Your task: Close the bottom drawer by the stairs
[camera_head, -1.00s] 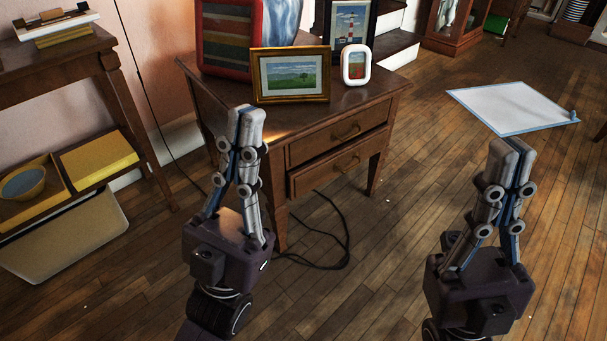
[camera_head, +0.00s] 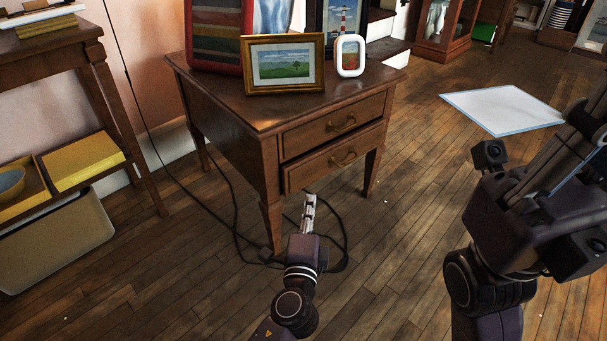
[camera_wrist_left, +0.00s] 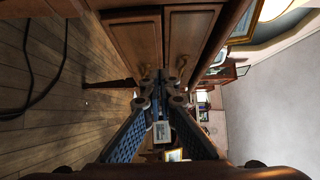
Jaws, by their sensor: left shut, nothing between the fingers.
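The wooden side table (camera_head: 225,85) stands near the white stairs (camera_head: 385,48) and has two drawers. Its bottom drawer (camera_head: 318,168) sticks out slightly, with a dark gap above its front; the top drawer (camera_head: 318,128) looks flush. In the left wrist view, turned sideways, the bottom drawer (camera_wrist_left: 130,42) is left of the top drawer (camera_wrist_left: 188,38). My left gripper (camera_head: 309,202) is shut and empty, its tips just below the bottom drawer's front in the head view; contact cannot be told. My right gripper (camera_head: 580,135) is at the right edge, its fingers partly out of frame.
Picture frames, including a gold one (camera_head: 284,64), stand on the table top. A black cable (camera_head: 237,225) lies on the floor around the near leg. A white board (camera_head: 502,108) is at right. A shelf table (camera_head: 55,55) stands left. The middle floor is open.

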